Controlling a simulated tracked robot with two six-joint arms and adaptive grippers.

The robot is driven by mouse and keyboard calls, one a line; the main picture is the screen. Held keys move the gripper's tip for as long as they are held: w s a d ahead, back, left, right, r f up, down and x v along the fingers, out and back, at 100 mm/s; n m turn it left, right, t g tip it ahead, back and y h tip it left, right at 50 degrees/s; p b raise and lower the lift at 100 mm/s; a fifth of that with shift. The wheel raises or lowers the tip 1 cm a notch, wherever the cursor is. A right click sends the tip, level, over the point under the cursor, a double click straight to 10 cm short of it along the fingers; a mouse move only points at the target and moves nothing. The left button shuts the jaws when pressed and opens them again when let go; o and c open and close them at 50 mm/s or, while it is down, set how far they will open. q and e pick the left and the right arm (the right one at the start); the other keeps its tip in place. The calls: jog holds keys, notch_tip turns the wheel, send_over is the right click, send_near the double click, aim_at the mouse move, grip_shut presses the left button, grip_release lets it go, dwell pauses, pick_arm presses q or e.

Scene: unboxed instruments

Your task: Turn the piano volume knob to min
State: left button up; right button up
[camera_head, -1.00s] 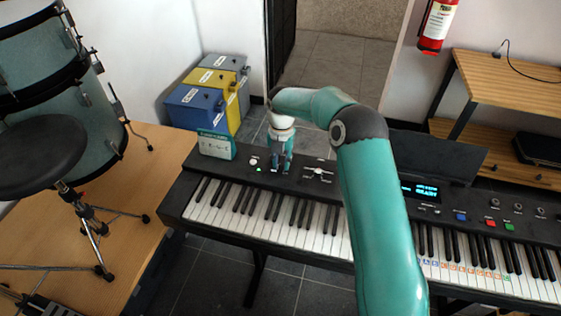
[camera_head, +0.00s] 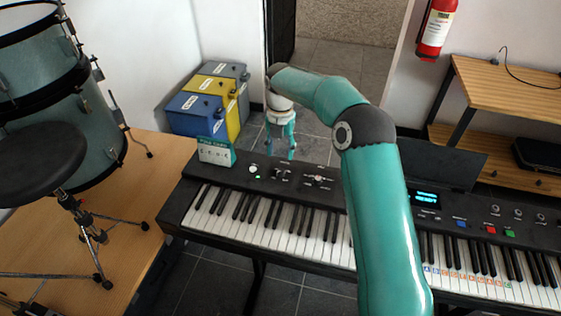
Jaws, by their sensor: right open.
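The piano (camera_head: 300,222) is a black keyboard running across the view. Its top panel carries a light round knob (camera_head: 252,168) at the left, with a small green light below it. Small dark controls (camera_head: 281,173) sit to its right, and another light knob (camera_head: 319,178) is further right, near my arm. The labels are too small to read, so I cannot tell which control is the volume knob. My right gripper (camera_head: 281,152) points down with its fingers apart and empty, appearing just behind the panel's back edge. My left gripper is not in view.
A drum stool (camera_head: 38,160) and drums are at the left. A lit display (camera_head: 425,198) and coloured buttons are right of my arm.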

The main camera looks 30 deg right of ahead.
notch_tip(320, 180, up, 4)
jog(key=shift+f, duration=0.1)
dwell(0.6)
